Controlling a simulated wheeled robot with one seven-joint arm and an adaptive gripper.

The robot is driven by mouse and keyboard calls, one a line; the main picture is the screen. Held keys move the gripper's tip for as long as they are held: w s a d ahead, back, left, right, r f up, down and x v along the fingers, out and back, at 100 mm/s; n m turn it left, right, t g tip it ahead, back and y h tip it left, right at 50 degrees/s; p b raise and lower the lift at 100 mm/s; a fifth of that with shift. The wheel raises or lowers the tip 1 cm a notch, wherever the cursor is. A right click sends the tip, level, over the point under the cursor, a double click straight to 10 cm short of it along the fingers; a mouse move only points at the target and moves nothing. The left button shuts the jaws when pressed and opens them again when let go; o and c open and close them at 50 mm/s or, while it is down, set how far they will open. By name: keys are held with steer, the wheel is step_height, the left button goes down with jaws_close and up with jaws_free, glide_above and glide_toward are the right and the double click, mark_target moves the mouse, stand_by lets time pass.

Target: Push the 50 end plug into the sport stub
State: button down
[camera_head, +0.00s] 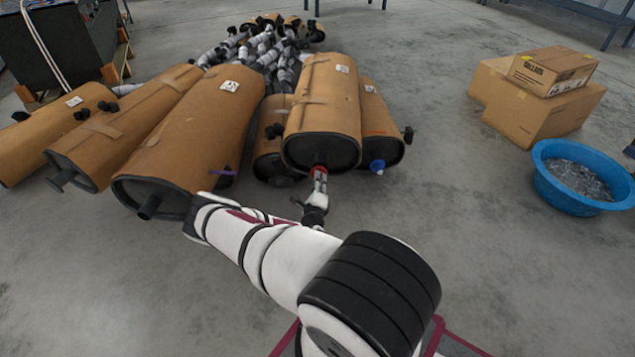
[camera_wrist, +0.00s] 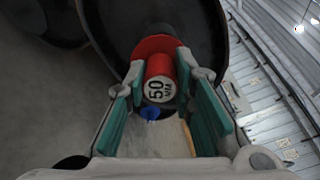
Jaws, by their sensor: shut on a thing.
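The red 50 end plug (camera_wrist: 160,68) has a wide red flange and a pale face marked "50 MM", which points toward the wrist camera. My gripper (camera_wrist: 165,85) is shut on it, with green-padded fingers on both sides. The flange is against or very close to the black end face (camera_wrist: 110,22) of the upper middle wrapped muffler (camera_head: 325,95). In the head view the red plug (camera_head: 319,169) shows at the lower part of that end, with my gripper (camera_head: 318,181) just below it. The stub is hidden behind the plug; I cannot tell how deep the plug sits.
Other wrapped mufflers (camera_head: 200,125) lie on both sides, some with black stubs sticking out. A blue plug (camera_head: 377,166) is on the right neighbour, and a purple piece (camera_head: 222,172) is to the left. Cardboard boxes (camera_head: 535,105) and a blue tub (camera_head: 560,199) stand right. The front floor is clear.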

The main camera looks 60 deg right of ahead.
steer(key=shift+b+x, duration=0.55)
steer(key=shift+x, duration=0.95)
steer(key=c, duration=1.3)
jaws_free()
steer(key=v, duration=1.2)
